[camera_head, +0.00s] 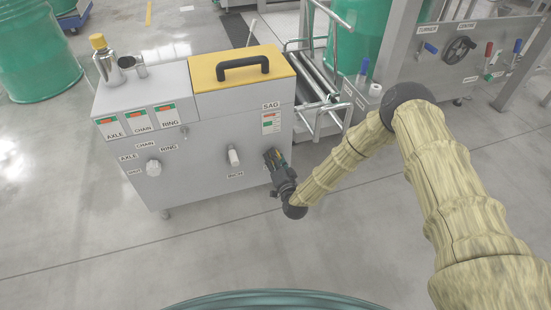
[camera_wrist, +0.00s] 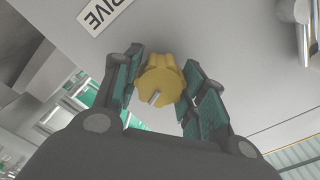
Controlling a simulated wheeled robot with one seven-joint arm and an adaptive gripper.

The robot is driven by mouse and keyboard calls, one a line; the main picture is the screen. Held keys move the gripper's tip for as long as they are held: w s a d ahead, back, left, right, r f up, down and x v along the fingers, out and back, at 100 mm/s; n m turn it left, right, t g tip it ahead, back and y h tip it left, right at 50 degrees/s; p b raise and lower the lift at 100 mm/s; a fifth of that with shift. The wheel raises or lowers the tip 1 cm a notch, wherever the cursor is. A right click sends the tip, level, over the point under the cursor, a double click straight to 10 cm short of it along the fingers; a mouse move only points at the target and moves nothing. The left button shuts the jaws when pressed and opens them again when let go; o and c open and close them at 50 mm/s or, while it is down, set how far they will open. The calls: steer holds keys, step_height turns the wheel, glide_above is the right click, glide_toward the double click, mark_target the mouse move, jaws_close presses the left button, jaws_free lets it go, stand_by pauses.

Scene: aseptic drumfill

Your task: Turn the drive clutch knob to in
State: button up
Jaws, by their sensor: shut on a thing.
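The yellow lobed drive clutch knob (camera_wrist: 160,80) sits on the grey panel in the wrist view, with a small silvery mark on its face pointing to the lower left of that picture. A label reading DRIVE (camera_wrist: 104,12) shows upside down beside it. My gripper (camera_head: 273,158) is at the right end of the cabinet's front. Its two green-padded fingers (camera_wrist: 161,70) are on either side of the knob and shut on it. In the head view my gripper hides most of the knob and its position labels.
The grey cabinet (camera_head: 205,178) carries a white INCH knob (camera_head: 233,157) and a white selector (camera_head: 154,168) labelled AXLE, CHAIN and RING. A yellow lid with a black handle (camera_head: 243,64) is on top. A roller frame (camera_head: 318,75) stands right behind. The floor in front is clear.

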steer(key=m, duration=0.5)
steer(key=shift+d+f, duration=0.1)
stand_by(0.5)
steer(key=o, duration=1)
steer(key=v, duration=1.2)
